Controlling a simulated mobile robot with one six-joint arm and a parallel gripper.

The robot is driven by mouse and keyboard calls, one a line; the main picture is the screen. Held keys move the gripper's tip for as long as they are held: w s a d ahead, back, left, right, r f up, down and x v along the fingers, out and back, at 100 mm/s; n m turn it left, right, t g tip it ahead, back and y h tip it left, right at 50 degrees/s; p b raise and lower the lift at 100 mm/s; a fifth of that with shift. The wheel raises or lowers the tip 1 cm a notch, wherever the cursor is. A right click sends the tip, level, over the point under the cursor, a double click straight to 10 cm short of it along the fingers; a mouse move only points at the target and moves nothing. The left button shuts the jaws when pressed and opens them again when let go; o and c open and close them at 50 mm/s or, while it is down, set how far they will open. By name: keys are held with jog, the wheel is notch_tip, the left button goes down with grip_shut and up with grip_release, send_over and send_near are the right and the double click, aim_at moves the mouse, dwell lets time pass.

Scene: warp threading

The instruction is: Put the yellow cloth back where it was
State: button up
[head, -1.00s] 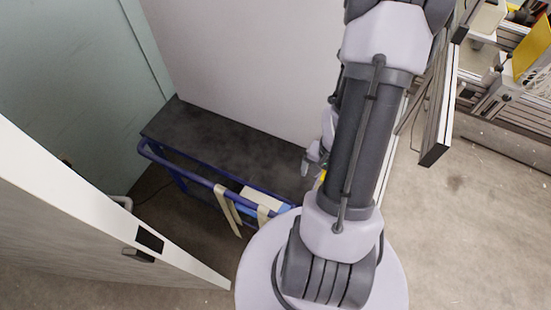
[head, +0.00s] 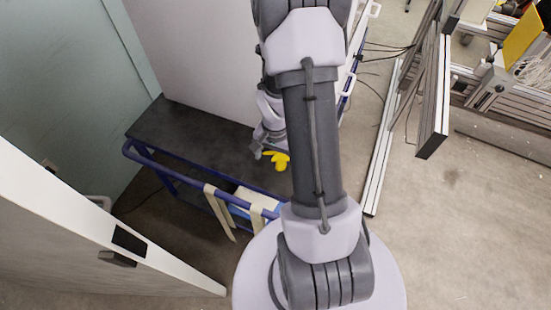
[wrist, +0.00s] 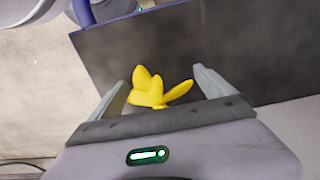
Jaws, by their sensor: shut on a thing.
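The yellow cloth (head: 279,160) is a bunched, lobed piece, seen in the head view over the dark top (head: 190,128) of a blue-framed cart. My gripper (head: 258,152) is at the cloth, just left of my arm's lower links. In the wrist view, the cloth (wrist: 150,90) sits between the two grey fingers of my gripper (wrist: 160,84), with lobes sticking out past them. The gripper is shut on it. Behind it in that view is the dark cart top (wrist: 240,55). I cannot tell whether the cloth touches that surface.
The cart's blue rail (head: 165,165) runs along its near side, with a light box (head: 257,200) beside it. A large pale panel (head: 195,50) rises behind the cart top. A white door (head: 70,215) stands at left. A metal frame (head: 437,95) stands at right. The cart top's left part is bare.

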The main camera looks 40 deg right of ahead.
jog(key=o, duration=1)
jog(key=shift+f, duration=0.1)
